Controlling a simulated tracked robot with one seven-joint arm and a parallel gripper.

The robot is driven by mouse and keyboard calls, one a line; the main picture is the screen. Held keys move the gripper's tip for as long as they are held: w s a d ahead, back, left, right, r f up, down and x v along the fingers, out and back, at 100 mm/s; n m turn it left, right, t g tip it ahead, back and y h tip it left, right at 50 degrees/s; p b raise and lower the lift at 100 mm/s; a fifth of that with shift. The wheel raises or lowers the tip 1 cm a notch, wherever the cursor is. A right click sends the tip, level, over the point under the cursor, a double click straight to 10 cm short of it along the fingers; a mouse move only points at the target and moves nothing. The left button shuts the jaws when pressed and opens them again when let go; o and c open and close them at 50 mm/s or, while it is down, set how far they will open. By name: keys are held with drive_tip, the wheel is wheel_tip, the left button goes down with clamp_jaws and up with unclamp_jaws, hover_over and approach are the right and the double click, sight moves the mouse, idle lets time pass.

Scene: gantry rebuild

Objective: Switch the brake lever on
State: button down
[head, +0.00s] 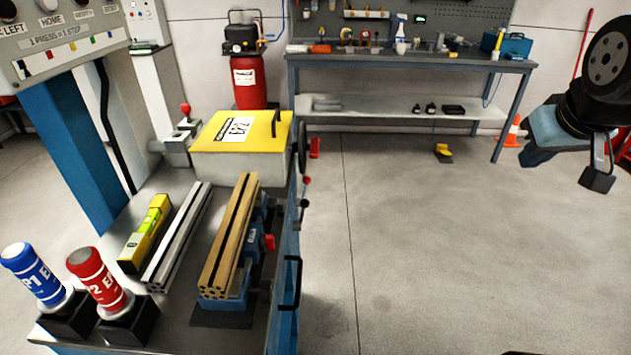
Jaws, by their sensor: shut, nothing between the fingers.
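A lever with a red ball knob (185,109) stands upright on a grey metal block (180,147) at the back of the bench, left of the yellow-lidded box. It may be the brake lever, but no label on it can be read. Small red-tipped handles (307,181) also show at the bench's right side. My gripper (597,181) hangs at the upper right, over open floor and far from the bench and its levers. It is shut and empty, with its fingers partly turned from view.
The bench holds a yellow-lidded box (235,130), a tan profile (229,235) in a blue vise, a silver profile (178,238), a yellow level (146,233), and blue (33,275) and red (98,278) cylinders. A control panel (70,45) overhangs the left. The floor between is clear.

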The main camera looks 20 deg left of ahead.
drive_tip(key=w+a+f+n+t+y, duration=0.2)
drive_tip(key=w+a+f+n, duration=0.4)
drive_tip(key=w+a, duration=0.3)
drive_tip(key=w+a+f+n+t+y, duration=0.1)
drive_tip(key=w+a+f+n+y, duration=0.1)
drive_tip(key=w+a+f+n, duration=0.75)
drive_tip(key=a+f+n+y, duration=0.7)
drive_tip(key=a+f, duration=0.9)
drive_tip(key=a, duration=0.2)
drive_tip(key=shift+s+a+n+y, duration=0.2)
drive_tip(key=shift+s+n+y, duration=0.1)
drive_tip(key=shift+s+n, duration=0.1)
drive_tip(key=shift+w+a+f, duration=0.1)
hover_over(305, 190)
drive_tip(key=s+d, duration=0.3)
drive_tip(key=shift+s+a+f, duration=0.1)
drive_tip(key=shift+s+f, duration=0.05)
drive_tip(key=shift+f, duration=1.7)
